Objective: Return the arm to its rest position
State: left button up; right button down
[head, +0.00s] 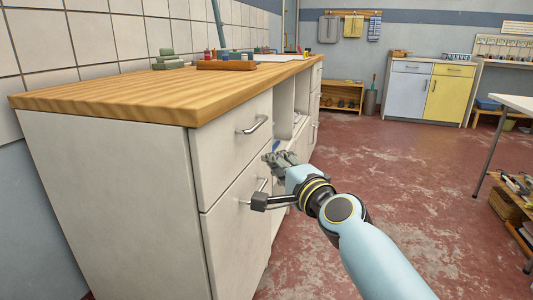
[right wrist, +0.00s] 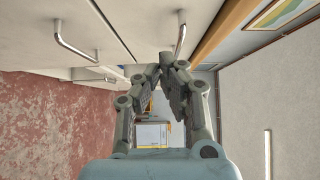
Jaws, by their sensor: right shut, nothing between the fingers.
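My right arm comes in from the bottom right of the head view, bent at a dark joint with yellow rings. My right gripper (head: 276,158) is beside the front of the white cabinet (head: 115,190), below the worktop's level. In the right wrist view the gripper's fingertips (right wrist: 166,64) come together with nothing between them. It appears apart from the drawer handles; the upper handle (head: 252,125) is left of it and higher in the head view. My left gripper is not in view.
The wooden worktop (head: 150,98) overhangs the cabinet and bears a wooden tray (head: 227,65) and green blocks (head: 166,62). The red floor (head: 400,180) is open to the right of my arm. A white table (head: 515,102) stands at the right edge. A grey and yellow cabinet (head: 449,98) is far back.

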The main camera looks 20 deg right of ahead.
jog(key=s+d+f+n+g+h+p, duration=0.1)
jog(key=s+d+f+n+g+p, duration=0.15)
jog(key=s+f, duration=0.8)
jog(key=s+d+f+n+g+p, duration=0.2)
jog(key=s+f+g, duration=0.2)
jog(key=s+f, duration=0.65)
jog(key=s+d+f+n+g+h+p, duration=0.1)
jog(key=s+d+f+n+g+p, duration=0.2)
jog(key=s+f, duration=0.75)
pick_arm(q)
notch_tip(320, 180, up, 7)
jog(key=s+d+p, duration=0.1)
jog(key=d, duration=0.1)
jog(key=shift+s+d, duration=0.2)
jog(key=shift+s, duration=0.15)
pick_arm(e)
jog(key=s+d+f+n+g, duration=0.2)
jog(key=s+f+n, duration=0.1)
jog(key=s, duration=0.7)
jog(key=s+d+f+n+g+h, duration=0.1)
jog(key=s+f, duration=0.4)
jog(key=s, duration=0.5)
jog(key=s+d+f+n+g+h, duration=0.1)
jog(key=s+f+n+g, duration=0.3)
jog(key=s, duration=0.6)
jog(key=shift+s+d+n+g, duration=0.25)
jog(key=shift+d+n+g, duration=0.1)
jog(key=shift+d, duration=0.55)
